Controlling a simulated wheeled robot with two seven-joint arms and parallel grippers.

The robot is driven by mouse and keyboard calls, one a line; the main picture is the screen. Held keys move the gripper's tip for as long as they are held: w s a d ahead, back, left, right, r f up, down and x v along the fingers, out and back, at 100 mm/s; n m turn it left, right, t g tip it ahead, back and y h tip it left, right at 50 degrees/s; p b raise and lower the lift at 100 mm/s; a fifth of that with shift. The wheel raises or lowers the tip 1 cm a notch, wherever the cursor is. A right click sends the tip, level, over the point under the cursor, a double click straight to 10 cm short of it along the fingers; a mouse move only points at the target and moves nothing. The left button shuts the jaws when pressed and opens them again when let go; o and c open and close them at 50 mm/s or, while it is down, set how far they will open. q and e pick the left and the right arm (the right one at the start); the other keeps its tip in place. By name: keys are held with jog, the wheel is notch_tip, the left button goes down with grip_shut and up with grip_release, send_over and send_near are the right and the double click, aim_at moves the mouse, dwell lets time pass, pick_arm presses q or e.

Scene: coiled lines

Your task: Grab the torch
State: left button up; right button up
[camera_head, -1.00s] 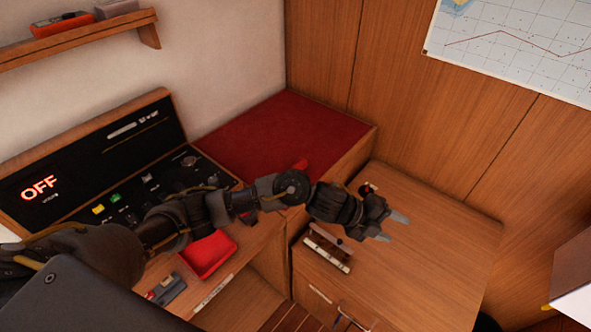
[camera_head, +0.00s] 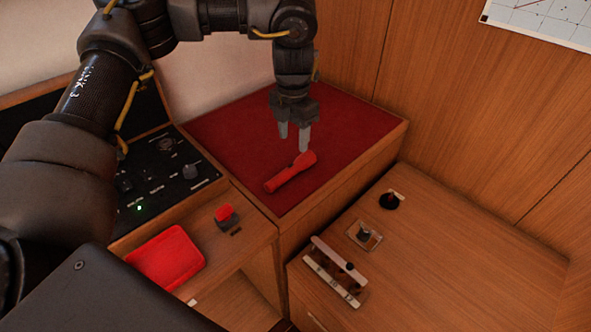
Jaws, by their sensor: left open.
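The red torch (camera_head: 288,174) lies on the red cushioned top (camera_head: 235,140) of the wooden box, close to its front edge. Its wider head points up and to the right. My left gripper (camera_head: 293,141) hangs just above and behind the torch's head, fingers pointing down. Its two grey fingers are apart with nothing between them. I cannot tell whether a fingertip touches the torch. My right gripper is not in view.
A red tray (camera_head: 168,258) and a red-topped switch (camera_head: 227,215) are on the lower desk at left. A control panel (camera_head: 165,165) stands behind them. The right-hand cabinet (camera_head: 440,250) carries a small lever (camera_head: 364,235), a black knob (camera_head: 389,201) and a slotted rack (camera_head: 335,272).

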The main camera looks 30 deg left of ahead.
pick_arm(q)
send_over(294, 165)
jog(key=f, duration=0.4)
jog(key=shift+s+d+f, duration=0.25)
jog(key=shift+d+f, duration=0.1)
jog(key=shift+f+p, duration=0.3)
jog(key=shift+f, duration=0.4)
jog(key=f, duration=0.1)
jog(key=f+p, duration=0.1)
jog(key=f, duration=0.1)
jog(key=shift+w+a+f+p, duration=0.2)
jog(key=shift+a+f+p, duration=0.1)
jog(key=shift+a+f, duration=0.05)
jog(key=shift+f, duration=0.5)
grip_shut()
